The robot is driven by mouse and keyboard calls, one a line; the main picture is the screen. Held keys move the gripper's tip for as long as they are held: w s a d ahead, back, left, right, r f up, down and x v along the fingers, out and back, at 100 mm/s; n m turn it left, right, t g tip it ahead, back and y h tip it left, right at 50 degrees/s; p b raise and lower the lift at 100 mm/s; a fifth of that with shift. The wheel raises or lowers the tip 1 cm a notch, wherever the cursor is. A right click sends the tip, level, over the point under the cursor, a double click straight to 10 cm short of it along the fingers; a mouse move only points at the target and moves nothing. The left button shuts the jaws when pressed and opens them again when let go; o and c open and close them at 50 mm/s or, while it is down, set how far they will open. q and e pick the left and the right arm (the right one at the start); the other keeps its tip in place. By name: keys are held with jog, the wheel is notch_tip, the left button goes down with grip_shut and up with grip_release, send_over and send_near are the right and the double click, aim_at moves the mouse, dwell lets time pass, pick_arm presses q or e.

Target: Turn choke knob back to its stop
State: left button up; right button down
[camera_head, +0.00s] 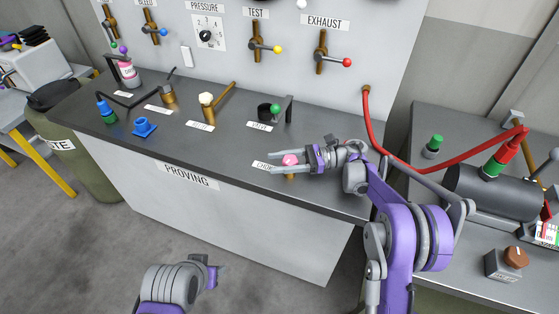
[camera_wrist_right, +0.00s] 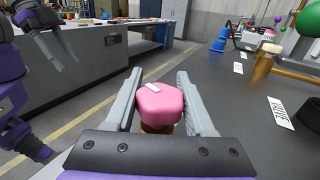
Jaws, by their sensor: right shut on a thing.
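The choke knob is a pink, many-sided knob (camera_head: 290,159) with a white mark on top, on a brass-coloured stem near the front right of the dark bench. It also shows large in the right wrist view (camera_wrist_right: 160,103), with the white mark toward its upper left. My right gripper (camera_head: 279,164) reaches in from the right and is shut on the knob, one finger on each side. The choke label (camera_head: 263,166) is partly hidden by the fingers. My left gripper (camera_wrist_right: 58,45) hangs empty in front of the bench, its two fingers apart.
The proving bench (camera_head: 235,150) carries a brass valve with a cream knob (camera_head: 206,99), a black cup with a green-balled lever (camera_head: 270,111) and blue fittings (camera_head: 144,126). A red hose (camera_head: 370,125) runs from the panel behind my right arm.

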jog(key=shift+g, duration=0.3)
jog(key=shift+c, duration=1.3)
grip_release()
jog(key=v, duration=1)
jog(key=shift+d+b, duration=0.35)
jog(key=shift+d, duration=0.05)
